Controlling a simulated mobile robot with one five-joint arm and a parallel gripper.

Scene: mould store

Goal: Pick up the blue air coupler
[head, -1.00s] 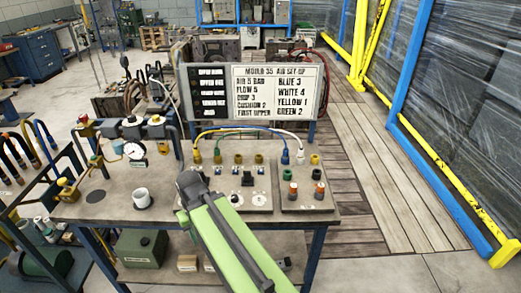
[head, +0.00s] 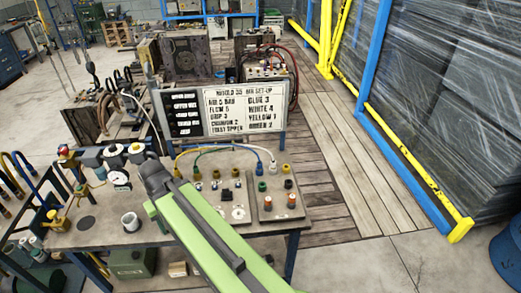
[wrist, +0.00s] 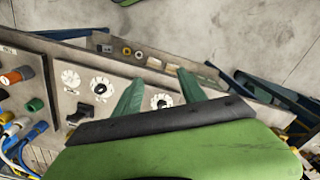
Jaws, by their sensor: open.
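The blue air coupler (wrist: 40,127) shows in the wrist view at the lower left, with blue hose beside it. In the head view it appears small at the end of a hose on the panel (head: 259,170), left of a pale coupler. My gripper (wrist: 160,90) is open, its two green fingers apart with nothing between them. In the wrist view it lies to the right of the coupler, over the panel with black knobs and white dials (wrist: 102,87). In the head view my gripper's dark end (head: 153,176) is left of the coupler; its fingertips are hard to make out.
Orange (wrist: 20,75) and green (wrist: 35,104) fittings sit close to the coupler. A sign board (head: 228,110) stands behind the panel. A white cup (head: 130,222) and gauge fittings (head: 119,178) are on the bench at left. Blue posts and wrapped racks stand at right.

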